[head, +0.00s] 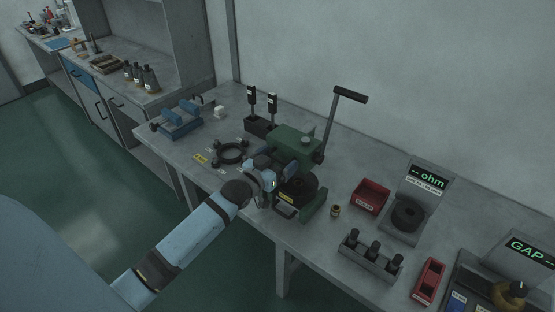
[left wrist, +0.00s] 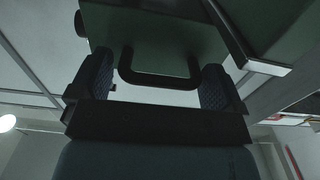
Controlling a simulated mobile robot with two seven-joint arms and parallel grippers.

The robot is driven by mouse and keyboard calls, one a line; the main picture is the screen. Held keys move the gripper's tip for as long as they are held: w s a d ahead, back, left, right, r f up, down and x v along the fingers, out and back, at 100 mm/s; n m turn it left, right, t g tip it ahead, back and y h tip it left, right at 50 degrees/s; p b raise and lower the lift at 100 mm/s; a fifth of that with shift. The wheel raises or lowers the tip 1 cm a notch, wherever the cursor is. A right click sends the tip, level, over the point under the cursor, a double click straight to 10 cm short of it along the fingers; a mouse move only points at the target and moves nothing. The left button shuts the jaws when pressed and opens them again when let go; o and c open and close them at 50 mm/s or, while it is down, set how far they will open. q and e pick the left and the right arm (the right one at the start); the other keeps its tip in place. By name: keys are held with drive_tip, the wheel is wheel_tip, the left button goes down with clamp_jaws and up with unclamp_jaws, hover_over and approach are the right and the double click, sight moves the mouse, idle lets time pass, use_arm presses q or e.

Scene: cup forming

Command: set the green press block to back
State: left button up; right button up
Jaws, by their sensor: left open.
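The green press (head: 295,138) stands on the grey bench, with a long black-gripped lever (head: 346,96) rising at its right and a dark round piece (head: 298,186) low at its front. My left gripper (head: 284,172) is at the press's front-left side and covers part of it. In the left wrist view, a green block (left wrist: 155,28) with a dark U-shaped handle (left wrist: 160,82) fills the top. The open fingers of my left gripper (left wrist: 157,82) stand on either side of that handle. I cannot tell whether they touch it. My right gripper is not in view.
Close to the press are a dark ring stand (head: 230,153), a black holder with two upright tools (head: 260,127) and a small brass piece (head: 335,211). A red bin (head: 371,196), a grey rack (head: 372,258) and an ohm meter (head: 425,185) stand to the right.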

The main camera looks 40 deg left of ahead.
sight(286, 154)
use_arm(q)
drive_tip(key=c, duration=1)
drive_tip(key=shift+w+d+f, duration=0.1)
drive_tip(key=shift+w+d, duration=0.1)
drive_tip(key=shift+w, duration=1.8)
drive_tip(key=o, duration=1)
drive_tip(key=shift+s, duration=0.15)
drive_tip(key=s+a+b, duration=0.1)
drive_tip(key=s, duration=1.2)
drive_tip(key=shift+s, duration=0.35)
drive_tip(key=shift+c, duration=0.4)
